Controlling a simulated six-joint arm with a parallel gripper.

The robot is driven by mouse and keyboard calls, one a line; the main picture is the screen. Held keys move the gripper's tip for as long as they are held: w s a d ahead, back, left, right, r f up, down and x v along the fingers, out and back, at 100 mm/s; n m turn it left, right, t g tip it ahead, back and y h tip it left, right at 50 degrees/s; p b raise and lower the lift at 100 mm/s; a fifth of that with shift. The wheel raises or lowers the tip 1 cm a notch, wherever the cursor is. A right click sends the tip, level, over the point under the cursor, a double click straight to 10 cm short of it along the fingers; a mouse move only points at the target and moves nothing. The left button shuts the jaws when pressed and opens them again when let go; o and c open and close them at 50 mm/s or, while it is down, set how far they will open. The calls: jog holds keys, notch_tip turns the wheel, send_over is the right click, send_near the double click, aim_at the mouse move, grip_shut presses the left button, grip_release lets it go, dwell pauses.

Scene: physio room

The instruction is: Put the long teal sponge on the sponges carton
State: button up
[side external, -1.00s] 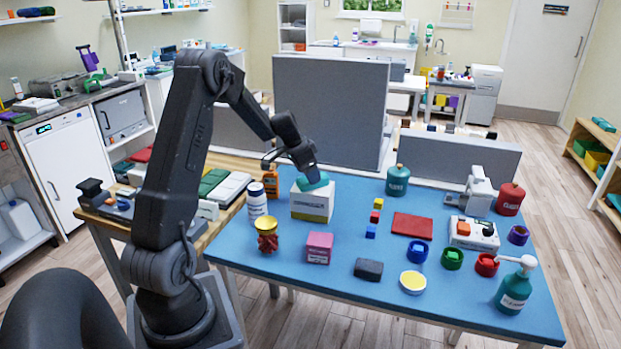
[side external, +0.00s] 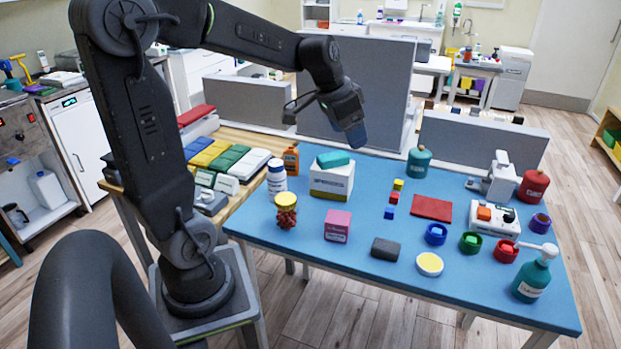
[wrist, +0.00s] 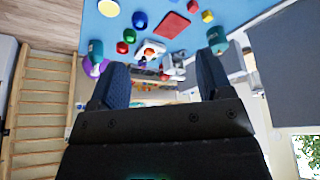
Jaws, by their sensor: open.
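The long teal sponge (side external: 333,159) lies on top of the white sponges carton (side external: 331,182), which stands at the back left of the blue table. The sponge rests across the carton's top with nothing holding it. My gripper (side external: 357,138) is raised above the back of the table, to the right of the carton and apart from the sponge. In the wrist view my gripper (wrist: 158,88) shows two dark fingers spread apart with nothing between them. The carton and the sponge are not seen in the wrist view.
Beside the carton stand a white bottle (side external: 277,180) and a red jar with a yellow lid (side external: 286,211). A pink box (side external: 338,226), a dark grey block (side external: 385,249) and a red mat (side external: 431,208) lie nearer the middle. A grey partition (side external: 355,85) stands behind.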

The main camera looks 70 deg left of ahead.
jog(key=s+d+t, duration=0.1)
jog(key=s+d, duration=1.3)
jog(key=d, duration=0.1)
jog(key=shift+s, duration=0.4)
